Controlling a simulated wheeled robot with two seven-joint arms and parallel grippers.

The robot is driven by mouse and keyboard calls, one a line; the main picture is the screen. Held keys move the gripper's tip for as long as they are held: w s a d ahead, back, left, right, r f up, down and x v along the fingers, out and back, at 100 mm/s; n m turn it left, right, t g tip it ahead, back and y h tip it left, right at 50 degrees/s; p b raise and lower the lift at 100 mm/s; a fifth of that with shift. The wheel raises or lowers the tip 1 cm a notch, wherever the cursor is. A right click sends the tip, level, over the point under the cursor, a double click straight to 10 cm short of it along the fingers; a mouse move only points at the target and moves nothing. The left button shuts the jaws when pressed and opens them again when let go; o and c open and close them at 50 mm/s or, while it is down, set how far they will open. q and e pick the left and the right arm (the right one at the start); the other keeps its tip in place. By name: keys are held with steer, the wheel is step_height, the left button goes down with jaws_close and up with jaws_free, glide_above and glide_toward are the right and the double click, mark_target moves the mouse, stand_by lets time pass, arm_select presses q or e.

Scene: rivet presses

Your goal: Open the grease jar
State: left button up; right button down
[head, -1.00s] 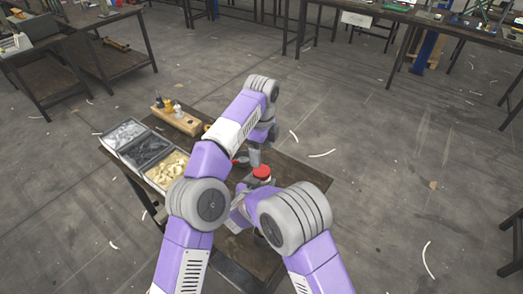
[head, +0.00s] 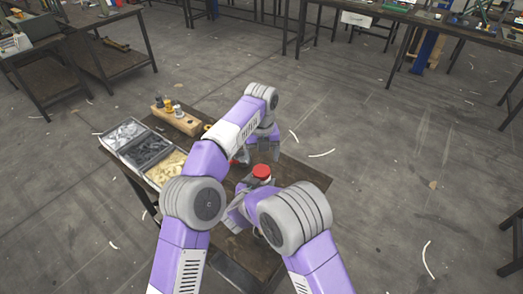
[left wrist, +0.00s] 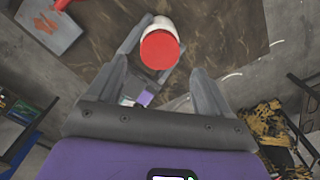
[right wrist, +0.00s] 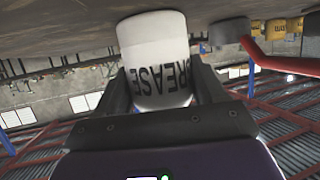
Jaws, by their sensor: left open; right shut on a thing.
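The grease jar (right wrist: 155,60) is white with a black GREASE label in the right wrist view. Its red lid (head: 261,171) sits on top of it; the left wrist view also shows the lid (left wrist: 159,49) on the white body. My right gripper (head: 242,203) is shut around the jar's body just above the table, its grip partly hidden by my arm in the head view. My left gripper (head: 262,154) is open and empty, pointing down above and just behind the lid. In the left wrist view the lid shows between its spread fingers, with no visible contact.
The small dark table (head: 305,178) has free room on its right. Grey bins (head: 143,148) of small parts and a wooden block (head: 178,120) with bottles stand at its left. A red handle (right wrist: 270,60) shows near the jar, partly hidden by my left arm in the head view.

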mark_target(261, 170)
arm_select(q)
step_height(261, 170, down, 6)
steer(key=shift+r, duration=0.15)
stand_by(0.3)
steer(key=c, duration=1.1)
steer(key=shift+n, duration=1.7)
steer(key=o, duration=1.2)
steer(key=shift+r, duration=0.1)
